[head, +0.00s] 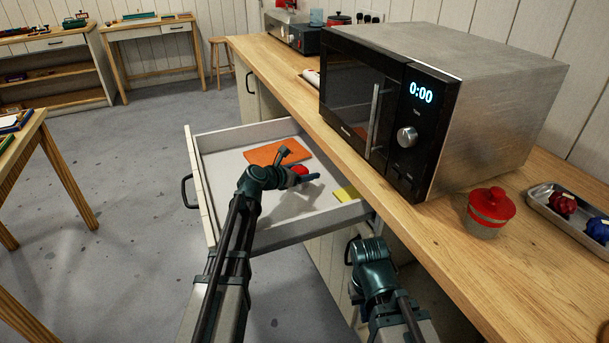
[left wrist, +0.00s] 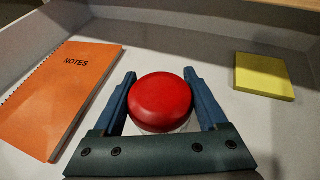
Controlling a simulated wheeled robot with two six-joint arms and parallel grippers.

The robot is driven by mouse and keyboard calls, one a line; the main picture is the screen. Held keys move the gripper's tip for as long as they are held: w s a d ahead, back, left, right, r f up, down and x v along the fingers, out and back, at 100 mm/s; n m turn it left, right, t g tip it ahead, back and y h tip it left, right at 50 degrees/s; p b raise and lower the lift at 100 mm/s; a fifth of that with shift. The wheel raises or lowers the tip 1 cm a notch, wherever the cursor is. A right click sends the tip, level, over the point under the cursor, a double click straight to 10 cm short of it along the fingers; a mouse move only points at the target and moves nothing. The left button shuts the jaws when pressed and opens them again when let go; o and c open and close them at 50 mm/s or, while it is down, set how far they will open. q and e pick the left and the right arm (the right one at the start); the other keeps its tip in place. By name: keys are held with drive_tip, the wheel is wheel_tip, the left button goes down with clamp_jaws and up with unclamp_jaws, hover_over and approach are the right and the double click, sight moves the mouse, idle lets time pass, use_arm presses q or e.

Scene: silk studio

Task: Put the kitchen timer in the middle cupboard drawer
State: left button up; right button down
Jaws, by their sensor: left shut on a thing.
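The kitchen timer, a round red dome on a pale base (left wrist: 161,101), is between the fingers of my left gripper (left wrist: 162,97). In the head view the timer (head: 299,170) is partly hidden by my left gripper (head: 306,177), which is shut on it inside the open drawer. I cannot tell whether the timer touches the drawer floor. The pulled-out white cupboard drawer (head: 222,165) has a dark handle on its front. My right gripper (head: 352,251) is beside the counter edge, below and right of the drawer; its fingers are not clear.
The drawer holds an orange notebook (head: 277,152) and a yellow sticky pad (head: 346,193), with bare floor between them. A microwave (head: 430,100), a red-lidded jar (head: 489,212) and a metal tray (head: 570,217) stand on the wooden counter (head: 440,230).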

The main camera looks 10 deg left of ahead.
use_arm(q)
drive_tip(key=shift+f, duration=0.1)
drive_tip(key=shift+f, duration=0.15)
drive_tip(key=o, duration=1.5)
drive_tip(key=shift+c, duration=0.2)
drive_tip(key=shift+r, duration=0.2)
drive_tip(key=shift+s+a+r, duration=0.1)
drive_tip(key=shift+s+r, duration=0.1)
drive_tip(key=p+v, duration=0.4)
drive_tip(key=v, duration=0.6)
drive_tip(key=shift+s+a, duration=0.15)
drive_tip(key=shift+s, duration=0.1)
drive_tip(key=shift+s+a+r+p, duration=0.15)
drive_tip(key=shift+s+a+p, duration=0.15)
drive_tip(key=shift+s, duration=0.1)
